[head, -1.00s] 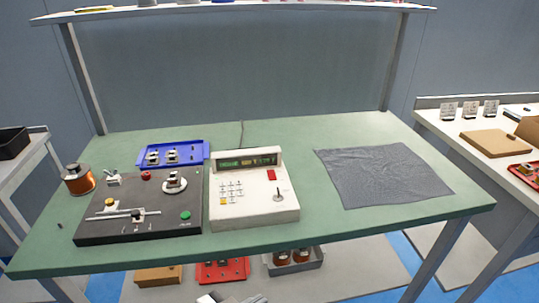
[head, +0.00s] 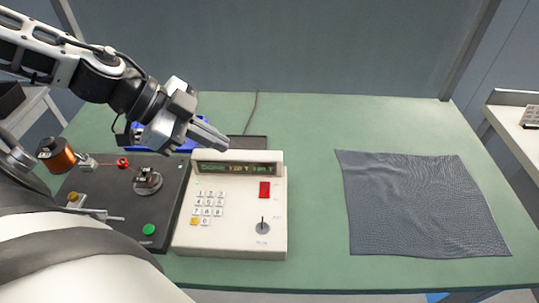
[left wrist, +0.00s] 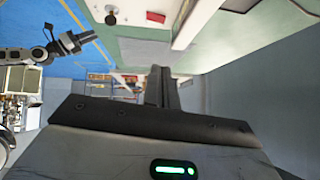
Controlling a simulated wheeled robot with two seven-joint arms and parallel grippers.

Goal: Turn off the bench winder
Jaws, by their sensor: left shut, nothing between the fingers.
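The bench winder's white control box (head: 230,205) stands on the green bench, with a lit display (head: 235,169), a keypad (head: 207,204), a red switch (head: 265,190) and a dark knob (head: 262,226). The winder's black base (head: 120,215) is left of it, with a green button (head: 149,229) and a red button (head: 122,162). My left gripper (head: 223,141) is shut and empty, above the box's back edge, apart from the switch. Its fingers show in the left wrist view (left wrist: 161,86). What seems my right gripper (left wrist: 80,40) shows small there; its jaws are unclear.
A grey cloth (head: 420,205) lies on the right of the green bench (head: 315,225). A copper wire spool (head: 55,154) stands at the left. A blue tray (head: 150,140) is partly hidden behind my left arm. The bench between box and cloth is clear.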

